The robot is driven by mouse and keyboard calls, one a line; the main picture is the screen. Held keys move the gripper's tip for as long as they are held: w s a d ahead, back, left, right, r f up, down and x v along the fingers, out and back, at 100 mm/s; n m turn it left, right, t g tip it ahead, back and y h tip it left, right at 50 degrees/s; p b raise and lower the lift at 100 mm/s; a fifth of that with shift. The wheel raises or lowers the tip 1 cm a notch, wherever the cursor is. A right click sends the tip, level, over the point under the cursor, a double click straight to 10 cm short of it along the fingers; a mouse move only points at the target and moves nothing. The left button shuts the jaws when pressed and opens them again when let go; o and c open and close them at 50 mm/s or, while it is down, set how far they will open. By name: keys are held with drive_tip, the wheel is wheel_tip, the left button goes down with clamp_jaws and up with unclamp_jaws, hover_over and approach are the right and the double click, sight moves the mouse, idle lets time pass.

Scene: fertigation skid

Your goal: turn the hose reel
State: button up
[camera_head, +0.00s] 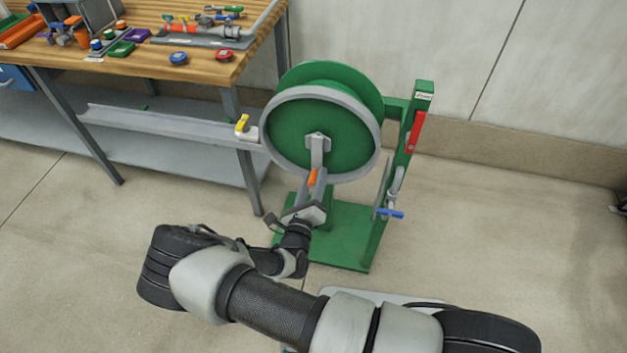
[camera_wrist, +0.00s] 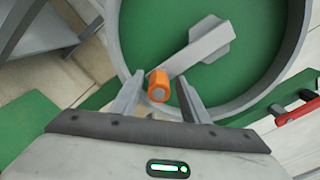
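The hose reel (camera_head: 292,128) is a green drum with a grey rim on a green stand (camera_head: 345,240). A grey crank arm (camera_head: 317,152) runs down from its hub to an orange knob (camera_head: 312,177). My gripper (camera_head: 312,188) reaches up to the knob from below. In the wrist view the crank arm (camera_wrist: 190,58) slopes down left to the knob (camera_wrist: 158,85). The knob lies between the fingertips of my gripper (camera_wrist: 160,86), with a visible gap on each side. The gripper is open. The knob's depth between the fingers is hard to judge.
A red handle (camera_head: 415,132) and a blue valve handle (camera_head: 390,213) are on the stand's right post. A yellow-handled fitting (camera_head: 243,125) sits left of the drum. A wooden workbench (camera_head: 205,70) with tools stands at left. Floor at right is clear.

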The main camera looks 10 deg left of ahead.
drive_tip(key=s+a+p, duration=0.1)
drive_tip(key=s, duration=1.6)
drive_tip(key=shift+s+a, duration=0.15)
drive_tip(key=shift+s, duration=0.05)
